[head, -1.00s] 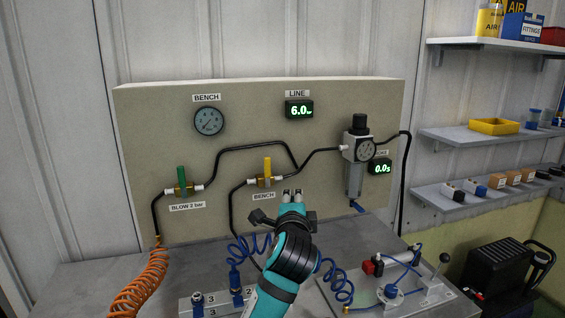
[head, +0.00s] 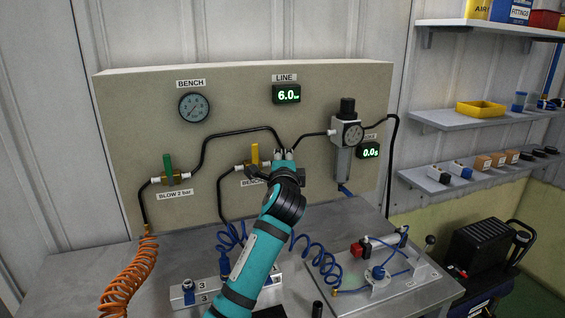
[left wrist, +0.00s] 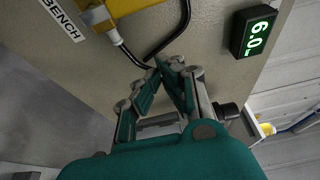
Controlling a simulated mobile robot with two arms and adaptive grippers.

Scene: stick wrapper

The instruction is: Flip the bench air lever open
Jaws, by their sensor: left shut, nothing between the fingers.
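The bench air lever (head: 255,153) is a yellow handle standing upright on its valve in the black line, above a BENCH label mostly hidden by my arm. In the left wrist view the yellow lever (left wrist: 125,7) is cut off by the top edge, with the BENCH label (left wrist: 63,18) beside it. My left gripper (head: 285,153) is shut and empty, just right of the lever in the head view. Its closed fingertips (left wrist: 170,66) show apart from the lever in the wrist view. My right gripper is not in view.
A green lever (head: 168,162) stands upright left on the panel (head: 130,110). The BENCH gauge (head: 194,108) is above. The LINE display (head: 287,94) reads 6.0. The regulator (head: 347,135) is to the right. Coiled hoses and fittings occupy the bench (head: 75,275).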

